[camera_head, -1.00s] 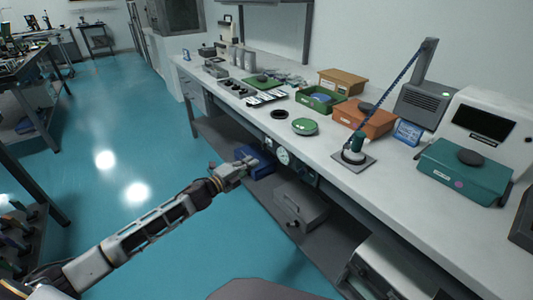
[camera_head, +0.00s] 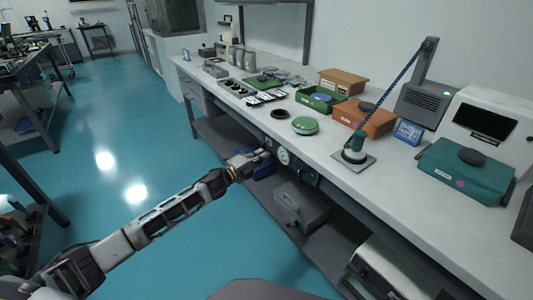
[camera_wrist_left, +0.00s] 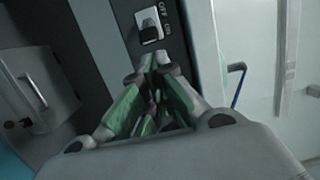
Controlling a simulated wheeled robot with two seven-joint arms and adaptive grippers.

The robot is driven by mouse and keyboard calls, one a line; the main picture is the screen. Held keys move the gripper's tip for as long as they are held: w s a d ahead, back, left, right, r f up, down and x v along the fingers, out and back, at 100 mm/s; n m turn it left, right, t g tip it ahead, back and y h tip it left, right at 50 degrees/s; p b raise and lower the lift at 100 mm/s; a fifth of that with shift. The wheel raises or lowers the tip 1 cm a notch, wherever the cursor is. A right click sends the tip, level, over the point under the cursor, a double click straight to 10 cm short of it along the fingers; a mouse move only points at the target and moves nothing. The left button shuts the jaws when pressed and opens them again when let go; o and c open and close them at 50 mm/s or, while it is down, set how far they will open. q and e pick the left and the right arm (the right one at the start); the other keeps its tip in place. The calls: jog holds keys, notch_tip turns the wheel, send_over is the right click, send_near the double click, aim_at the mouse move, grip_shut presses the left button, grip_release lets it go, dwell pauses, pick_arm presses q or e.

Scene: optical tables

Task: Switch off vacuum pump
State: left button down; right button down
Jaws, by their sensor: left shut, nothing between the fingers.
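A switch (camera_wrist_left: 150,34) with a dark lever on a pale plate sits on a dark panel (camera_wrist_left: 176,58), beside OFF and ON lettering, at the top of the left wrist view. I cannot tell its setting. My left gripper (camera_head: 264,154) is shut and empty in front of the bench's front edge. In the left wrist view its fingertips (camera_wrist_left: 155,60) appear just below the switch; contact is unclear. A blue unit (camera_head: 264,171), possibly the vacuum pump, is on the lower shelf, partly hidden by the gripper. My right gripper is out of view.
A round gauge (camera_head: 283,156) is beside the gripper under the benchtop (camera_head: 315,148). A grey box (camera_head: 300,206) stands on the lower shelf (camera_head: 262,208). Green and orange bins and a polishing-like tool (camera_head: 354,150) are on the bench. The blue floor is open.

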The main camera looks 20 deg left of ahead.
aim_at(264, 146)
pick_arm(q)
jog(key=shift+x, duration=1.4)
jog(key=shift+w, duration=0.1)
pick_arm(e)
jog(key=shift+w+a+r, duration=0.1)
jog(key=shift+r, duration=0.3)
pick_arm(q)
jog(key=shift+a+m+h, duration=0.1)
jog(key=shift+m+h, duration=0.2)
jog(key=shift+h, duration=0.1)
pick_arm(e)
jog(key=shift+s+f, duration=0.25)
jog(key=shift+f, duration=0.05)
pick_arm(q)
jog(key=shift+a+g+h, duration=0.2)
jog(key=shift+g+h, duration=0.1)
jog(key=shift+g, duration=0.1)
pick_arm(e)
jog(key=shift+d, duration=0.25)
